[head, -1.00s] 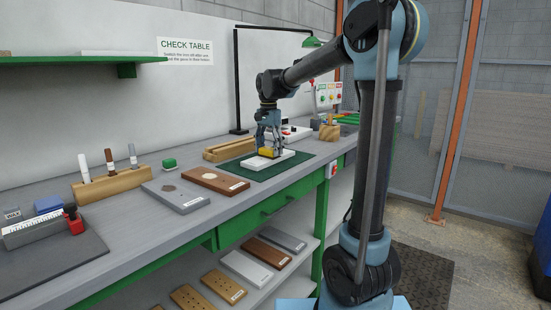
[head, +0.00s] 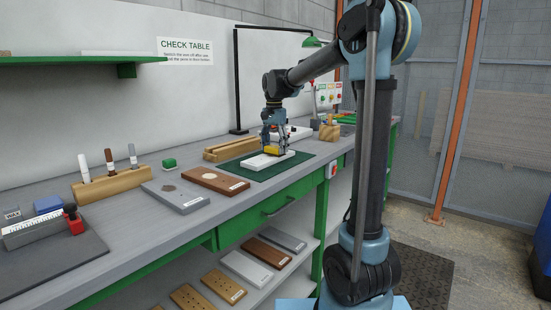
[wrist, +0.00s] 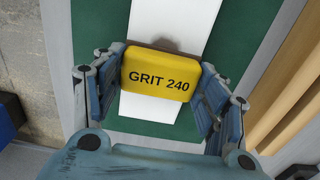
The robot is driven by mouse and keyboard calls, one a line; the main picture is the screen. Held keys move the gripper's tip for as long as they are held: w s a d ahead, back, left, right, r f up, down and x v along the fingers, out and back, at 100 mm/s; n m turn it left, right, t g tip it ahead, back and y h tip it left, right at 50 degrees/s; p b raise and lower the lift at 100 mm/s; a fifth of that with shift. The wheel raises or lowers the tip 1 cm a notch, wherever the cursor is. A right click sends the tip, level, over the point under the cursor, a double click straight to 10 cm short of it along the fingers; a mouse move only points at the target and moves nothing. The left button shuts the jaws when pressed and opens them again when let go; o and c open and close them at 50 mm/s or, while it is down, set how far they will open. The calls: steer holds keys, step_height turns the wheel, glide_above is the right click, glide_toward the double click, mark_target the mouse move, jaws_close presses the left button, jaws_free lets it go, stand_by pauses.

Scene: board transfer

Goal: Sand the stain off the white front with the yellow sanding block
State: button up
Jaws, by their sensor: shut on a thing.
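The white front (head: 258,164) lies flat on the green mat (head: 303,160) on the workbench. The yellow sanding block (wrist: 160,78), marked GRIT 240, is held between the fingers of my gripper (wrist: 160,92). In the head view the block (head: 272,151) is over the white front, low at its surface; I cannot tell whether it touches. In the wrist view a brownish stain (wrist: 172,45) shows on the white front (wrist: 180,20), just beyond the block's far edge. The block may hide part of the stain.
A wooden rack (head: 228,149) stands behind the mat. A brown front (head: 217,181) and a grey front (head: 178,197) lie to the left. A wooden holder (head: 329,131) and a button panel (head: 328,94) stand to the right. A green lamp (head: 312,43) hangs behind my arm.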

mark_target(269, 156)
steer(key=shift+w+d+f, duration=0.1)
steer(key=shift+w+d, duration=0.35)
steer(key=shift+w, duration=0.1)
steer(key=shift+s+a, duration=0.55)
steer(key=shift+s, duration=0.1)
steer(key=shift+s, duration=0.1)
steer(key=shift+s+a, duration=0.95)
steer(key=shift+s, duration=0.2)
step_height(269, 156, up, 7)
stand_by(0.6)
stand_by(0.4)
